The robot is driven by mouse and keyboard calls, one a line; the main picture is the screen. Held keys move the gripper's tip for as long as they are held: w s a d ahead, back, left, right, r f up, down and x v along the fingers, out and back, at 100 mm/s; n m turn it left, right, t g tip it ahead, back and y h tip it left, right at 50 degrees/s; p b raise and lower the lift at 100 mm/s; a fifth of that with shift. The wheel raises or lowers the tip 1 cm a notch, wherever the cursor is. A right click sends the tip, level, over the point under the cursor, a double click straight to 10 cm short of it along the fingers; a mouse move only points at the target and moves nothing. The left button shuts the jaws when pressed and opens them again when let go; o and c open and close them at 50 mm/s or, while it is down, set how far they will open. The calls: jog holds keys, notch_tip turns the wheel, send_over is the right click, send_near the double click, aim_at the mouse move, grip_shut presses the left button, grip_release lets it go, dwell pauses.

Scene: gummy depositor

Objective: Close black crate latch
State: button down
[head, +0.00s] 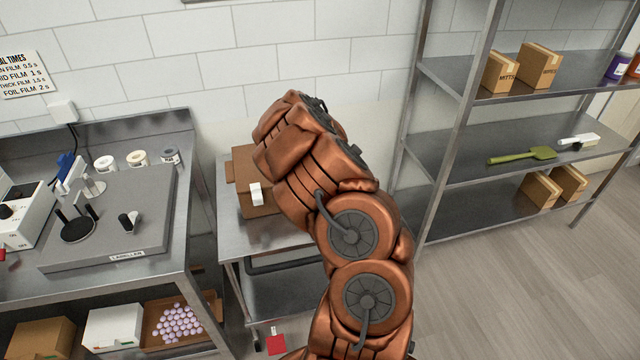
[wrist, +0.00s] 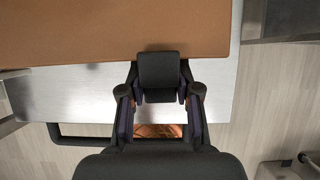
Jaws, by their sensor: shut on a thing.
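A brown crate (head: 262,208) stands on a steel table, partly hidden behind my copper arm in the head view. A white latch (head: 256,193) shows on its front. In the wrist view the crate's brown surface (wrist: 70,35) fills the top. The black latch (wrist: 160,68), a dark block, sits across the crate's near edge. My gripper (wrist: 160,93) has a finger on each side of the black latch and is shut on it. In the head view my arm hides the gripper and the black latch. I cannot tell the latch's exact angle.
The small steel table (head: 232,232) carries the crate. A steel workbench (head: 183,240) with a labeller stands on the left. A shelf rack (head: 447,150) with boxes and a green scoop (head: 520,155) stands on the right. Floor is clear at the lower right.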

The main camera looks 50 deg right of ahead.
jog(key=c, duration=0.8)
grip_release()
jog(key=v, duration=1.2)
jog(key=shift+s+a, duration=0.1)
